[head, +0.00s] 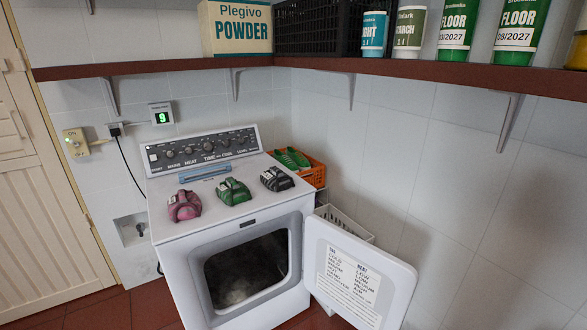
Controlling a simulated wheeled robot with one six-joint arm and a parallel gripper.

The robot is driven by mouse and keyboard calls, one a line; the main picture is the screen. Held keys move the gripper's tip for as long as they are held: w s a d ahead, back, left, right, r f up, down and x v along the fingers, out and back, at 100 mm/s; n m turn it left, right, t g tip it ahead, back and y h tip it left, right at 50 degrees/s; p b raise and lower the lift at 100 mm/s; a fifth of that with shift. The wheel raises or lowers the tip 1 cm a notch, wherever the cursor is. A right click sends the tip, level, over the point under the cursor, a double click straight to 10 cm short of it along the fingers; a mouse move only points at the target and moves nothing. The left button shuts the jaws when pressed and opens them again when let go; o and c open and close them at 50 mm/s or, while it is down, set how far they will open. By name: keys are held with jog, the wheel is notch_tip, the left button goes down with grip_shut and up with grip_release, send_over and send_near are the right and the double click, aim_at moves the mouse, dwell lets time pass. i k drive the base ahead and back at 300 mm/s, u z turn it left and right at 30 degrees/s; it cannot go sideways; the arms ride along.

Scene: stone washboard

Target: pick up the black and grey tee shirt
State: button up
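The black and grey tee shirt (276,179) lies as a small folded bundle on top of the white washing machine (163,229), near its right edge. A pale tag or patch seems to show on its left part. A green and grey folded garment (233,191) lies to its left, apart from it. A pink and grey folded garment (184,206) lies further left, near the front edge. My gripper is not in this view.
The machine's front door (358,275) stands open to the right; its drum (246,270) looks dark. An orange basket (313,173) holding something green and a white basket (345,222) stand on the right. A brown shelf (420,84) with containers runs above.

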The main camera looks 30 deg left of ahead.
aim_at(274, 179)
jog(key=u, duration=0.35)
jog(key=i, duration=1.15)
jog(key=u, duration=1.75)
jog(key=i, duration=1.1)
jog(key=u, duration=1.25)
jog(key=i, duration=0.35)
jog(key=u, duration=0.05)
